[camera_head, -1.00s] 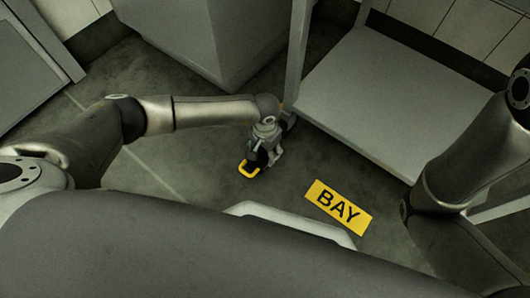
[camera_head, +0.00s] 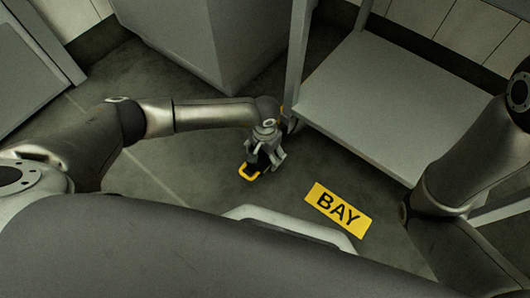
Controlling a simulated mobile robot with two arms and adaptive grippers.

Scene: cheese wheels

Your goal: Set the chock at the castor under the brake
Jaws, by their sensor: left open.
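The chock (camera_head: 249,173), dark with a yellow loop-shaped end, is on the floor near the front-left corner of a grey trolley (camera_head: 385,95). My left gripper (camera_head: 264,160) is open above the chock's dark part, its fingers spread on either side; it hides much of the chock. A castor (camera_head: 293,125) shows partly behind my left wrist, at the foot of the trolley's post. A small yellow part (camera_head: 283,111) by this castor may be the brake. The chock lies apart from the castor, on the near side. My right gripper is out of view.
A yellow BAY sign (camera_head: 338,208) lies flat on the floor right of the chock. A grey cabinet (camera_head: 215,45) stands behind my left forearm. Another grey unit (camera_head: 30,70) is at far left. The floor left of the chock is clear.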

